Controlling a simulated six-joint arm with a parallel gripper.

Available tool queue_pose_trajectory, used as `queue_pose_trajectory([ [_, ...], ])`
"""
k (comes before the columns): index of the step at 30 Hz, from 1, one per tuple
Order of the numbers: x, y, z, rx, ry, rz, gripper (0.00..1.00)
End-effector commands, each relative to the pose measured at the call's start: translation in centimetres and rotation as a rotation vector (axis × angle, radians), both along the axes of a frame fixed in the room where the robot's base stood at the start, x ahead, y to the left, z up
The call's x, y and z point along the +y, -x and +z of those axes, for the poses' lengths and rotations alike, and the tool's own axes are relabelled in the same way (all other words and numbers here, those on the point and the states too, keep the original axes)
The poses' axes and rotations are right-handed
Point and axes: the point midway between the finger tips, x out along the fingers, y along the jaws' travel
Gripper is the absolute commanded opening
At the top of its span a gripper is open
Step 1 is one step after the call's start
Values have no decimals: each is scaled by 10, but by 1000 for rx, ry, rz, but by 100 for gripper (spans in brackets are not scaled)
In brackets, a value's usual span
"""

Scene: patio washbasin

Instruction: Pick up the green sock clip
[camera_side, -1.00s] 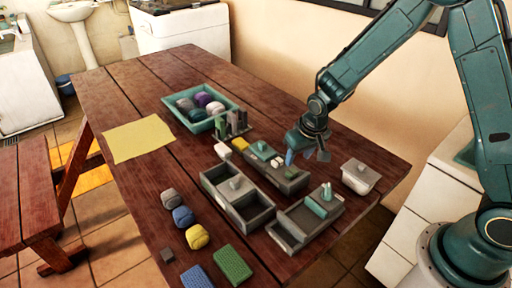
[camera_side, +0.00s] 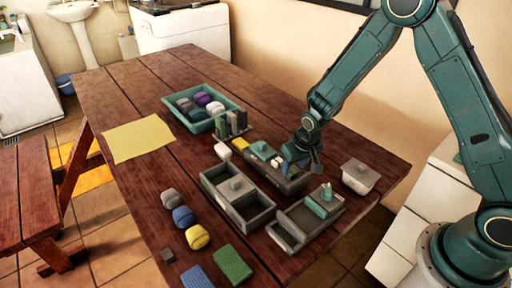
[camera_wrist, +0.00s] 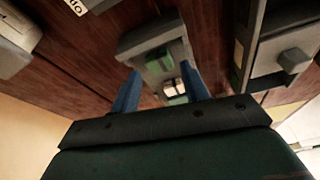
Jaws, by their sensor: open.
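A long grey box (camera_side: 290,186) stands near the middle of the table, with a grey lid over part of it and small pieces inside. In the wrist view the box (camera_wrist: 150,38) lies ahead of my fingers. A small green piece (camera_wrist: 178,100), which looks like the green sock clip, sits in its open part beside a cream piece (camera_wrist: 173,87). A green knob (camera_wrist: 160,62) shows on the lid part. My gripper (camera_side: 291,165) is open and empty over the right end of the box. Its two blue fingers (camera_wrist: 160,72) stand either side of the pieces, seemingly above them.
A grey two-part box (camera_side: 238,200) stands left of the gripper, a grey tray with a teal-knobbed lid (camera_side: 306,220) in front, and a lidded box (camera_side: 360,176) to the right. A teal tray of rolled socks (camera_side: 200,112) is behind.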

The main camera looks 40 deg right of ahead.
Motion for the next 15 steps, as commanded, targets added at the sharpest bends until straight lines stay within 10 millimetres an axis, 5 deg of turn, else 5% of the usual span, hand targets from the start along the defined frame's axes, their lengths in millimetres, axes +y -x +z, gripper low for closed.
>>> queue_pose_trajectory([
  [15,-2,-7,-24,-1,0,0,46],
])
